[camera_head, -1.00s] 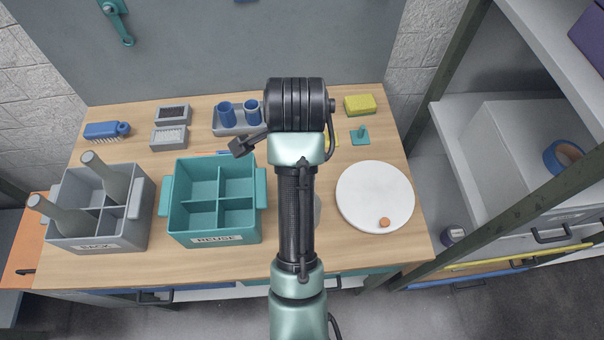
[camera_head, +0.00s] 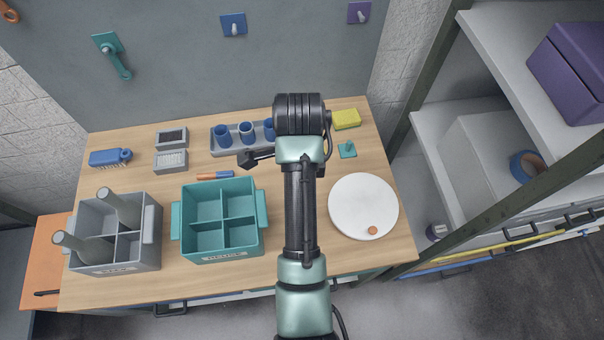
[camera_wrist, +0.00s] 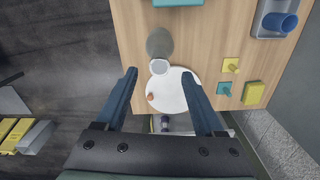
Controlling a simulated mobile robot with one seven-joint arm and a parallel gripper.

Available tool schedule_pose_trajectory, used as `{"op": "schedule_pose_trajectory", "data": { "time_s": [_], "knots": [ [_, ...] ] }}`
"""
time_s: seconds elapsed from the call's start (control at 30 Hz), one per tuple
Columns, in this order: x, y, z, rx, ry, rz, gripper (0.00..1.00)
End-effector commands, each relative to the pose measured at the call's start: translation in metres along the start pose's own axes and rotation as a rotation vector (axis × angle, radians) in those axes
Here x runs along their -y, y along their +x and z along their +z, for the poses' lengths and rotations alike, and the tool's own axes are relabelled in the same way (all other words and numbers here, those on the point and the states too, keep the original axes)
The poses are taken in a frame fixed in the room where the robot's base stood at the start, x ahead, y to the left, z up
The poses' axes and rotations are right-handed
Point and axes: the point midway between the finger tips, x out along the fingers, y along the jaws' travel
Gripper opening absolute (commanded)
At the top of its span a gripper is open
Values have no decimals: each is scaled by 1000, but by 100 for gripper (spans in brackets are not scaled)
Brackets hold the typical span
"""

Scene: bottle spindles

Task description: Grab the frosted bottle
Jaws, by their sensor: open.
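A grey, cloudy bottle (camera_wrist: 159,42) stands out on the wooden table in the wrist view, beside the white round disc (camera_wrist: 180,92). Its pale end points toward my gripper. My gripper (camera_wrist: 159,74) is open and empty, with its two blue fingers spread. The bottle's pale end shows between the fingertips in the picture, with no contact visible; the distance is unclear. In the head view my arm hides this bottle. Two similar grey-green bottles (camera_head: 124,208) (camera_head: 82,246) lean in the grey crate (camera_head: 146,258) at the left.
An empty teal crate (camera_head: 220,256) with compartments stands left of my arm. The white disc (camera_head: 362,190) at the right bears a small orange piece (camera_head: 372,230). Brushes, a rack of blue cups (camera_head: 246,132) and a yellow sponge (camera_head: 346,119) line the back. Shelves stand at the right.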

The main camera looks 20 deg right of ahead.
Motion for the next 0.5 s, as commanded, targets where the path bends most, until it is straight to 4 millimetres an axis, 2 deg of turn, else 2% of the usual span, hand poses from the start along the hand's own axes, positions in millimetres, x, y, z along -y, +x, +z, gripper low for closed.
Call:
{"op": "schedule_pose_trajectory", "data": {
  "time_s": [0.03,0.1,0.5],
  "knots": [
    [0,15,0,0,1,0,70],
    [0,24,0,0,0,-1,70],
    [-2,61,-4,-1,-1,5,70]
  ]
}}
